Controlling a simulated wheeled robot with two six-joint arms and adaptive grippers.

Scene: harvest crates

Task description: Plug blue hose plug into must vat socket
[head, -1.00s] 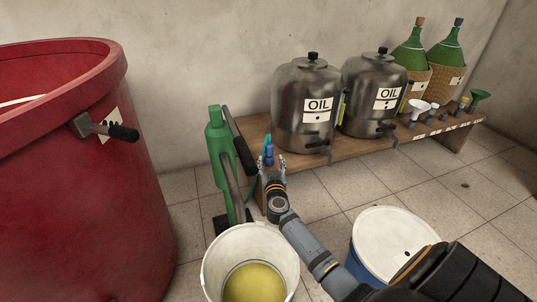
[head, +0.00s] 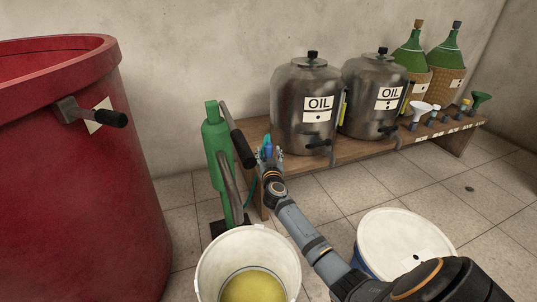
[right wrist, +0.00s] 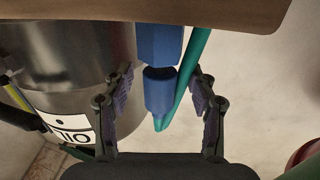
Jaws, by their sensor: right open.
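The blue hose plug (right wrist: 159,92) sits between the open fingers of my right gripper (right wrist: 161,80), with a gap on each side. In the head view the right gripper (head: 268,154) is at the left end of the wooden bench, around the small blue plug (head: 267,147). A blue piece (right wrist: 160,44) lies in line with the plug, and the teal hose (right wrist: 188,75) runs beside it. The red vat (head: 85,190) stands at the left; I cannot make out a socket on it. My left gripper is not in view.
A green pump (head: 214,150) with a black handle stands left of the gripper. Two steel oil drums (head: 304,85) stand on the bench (head: 350,151). A white bucket (head: 207,262) of yellow liquid and a white-lidded drum (head: 400,236) stand in front.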

